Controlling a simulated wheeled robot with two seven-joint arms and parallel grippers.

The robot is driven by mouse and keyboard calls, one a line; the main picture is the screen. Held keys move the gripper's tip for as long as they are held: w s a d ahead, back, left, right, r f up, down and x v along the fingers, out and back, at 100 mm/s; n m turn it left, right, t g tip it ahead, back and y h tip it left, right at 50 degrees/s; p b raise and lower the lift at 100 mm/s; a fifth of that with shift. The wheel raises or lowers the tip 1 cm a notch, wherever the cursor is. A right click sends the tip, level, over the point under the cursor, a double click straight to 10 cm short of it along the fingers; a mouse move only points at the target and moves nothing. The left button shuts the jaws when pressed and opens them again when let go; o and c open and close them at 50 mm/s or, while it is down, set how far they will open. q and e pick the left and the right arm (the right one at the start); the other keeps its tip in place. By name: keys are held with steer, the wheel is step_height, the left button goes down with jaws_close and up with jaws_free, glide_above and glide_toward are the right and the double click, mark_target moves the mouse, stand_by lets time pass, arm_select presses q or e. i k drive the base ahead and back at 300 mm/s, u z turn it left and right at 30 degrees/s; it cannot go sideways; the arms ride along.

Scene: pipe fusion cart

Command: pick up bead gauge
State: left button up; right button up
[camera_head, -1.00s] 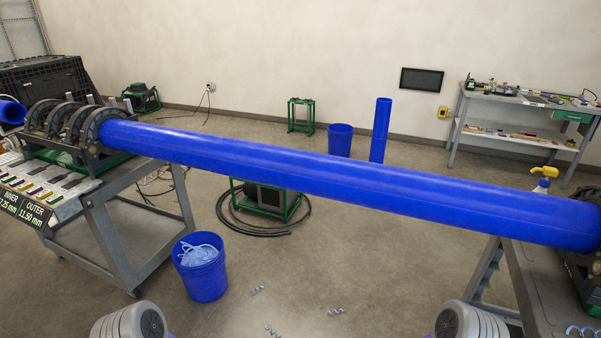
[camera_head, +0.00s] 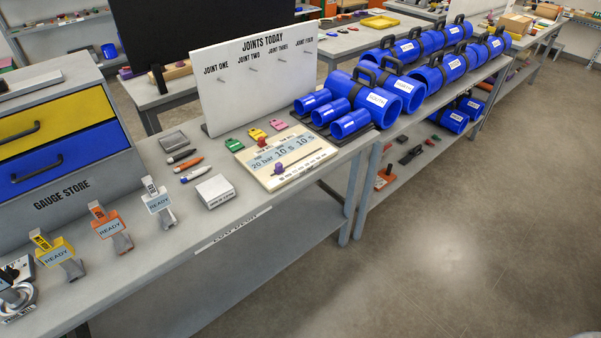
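No item is readably labelled as the bead gauge, so I cannot tell which one it is. A grey cabinet lettered GAUGE STORE (camera_head: 62,195) stands at the left of the grey bench, with a yellow drawer (camera_head: 52,122) and a blue drawer (camera_head: 68,158), both shut. In front of it stand small holders marked READY: a yellow one (camera_head: 58,256), an orange one (camera_head: 111,230) and a white-grey one (camera_head: 158,203). At the lower left corner is a metal ring-shaped item (camera_head: 17,297), cut by the picture edge. Neither of my grippers is in view.
A white JOINTS TODAY board (camera_head: 257,75) stands behind coloured tags and a cream pressure board (camera_head: 288,157). Markers (camera_head: 187,165) and a small white box (camera_head: 215,191) lie nearby. Blue pipe fittings (camera_head: 375,95) fill the right bench. The floor (camera_head: 460,240) at right is clear.

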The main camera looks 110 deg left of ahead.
mark_target(157, 200)
steer(key=u, duration=3.9)
steer(key=i, duration=0.8)
steer(key=u, duration=1.55)
